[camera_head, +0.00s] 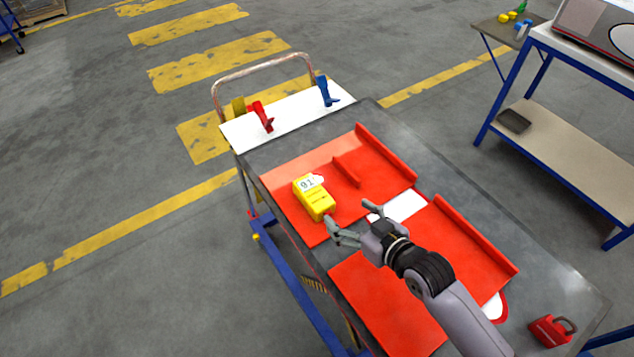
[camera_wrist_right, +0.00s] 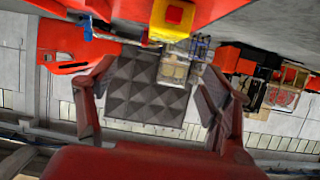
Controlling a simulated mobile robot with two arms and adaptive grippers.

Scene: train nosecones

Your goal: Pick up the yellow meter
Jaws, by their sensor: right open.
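The yellow meter (camera_head: 315,198), a boxy block with a white label marked 91, lies on the far red panel (camera_head: 290,171) of the cart top. My right gripper (camera_head: 349,222) is just to the right of the meter and nearer to me, with its fingers spread and nothing between them. One fingertip is close to the meter's near end; I cannot tell whether it touches. In the right wrist view the open fingers (camera_wrist_right: 155,95) frame an empty gap, and a yellow block with a red square (camera_wrist_right: 172,20), apparently the meter, shows at the top. My left gripper is not in view.
A near red panel (camera_head: 375,300) lies on the dark cart top (camera_head: 545,285). Raised red ridges (camera_head: 385,152) edge the panels. A red padlock-like item (camera_head: 551,331) sits at the near right corner. Red (camera_head: 262,117) and blue (camera_head: 326,91) clamp-like tools stand on a white board beyond.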

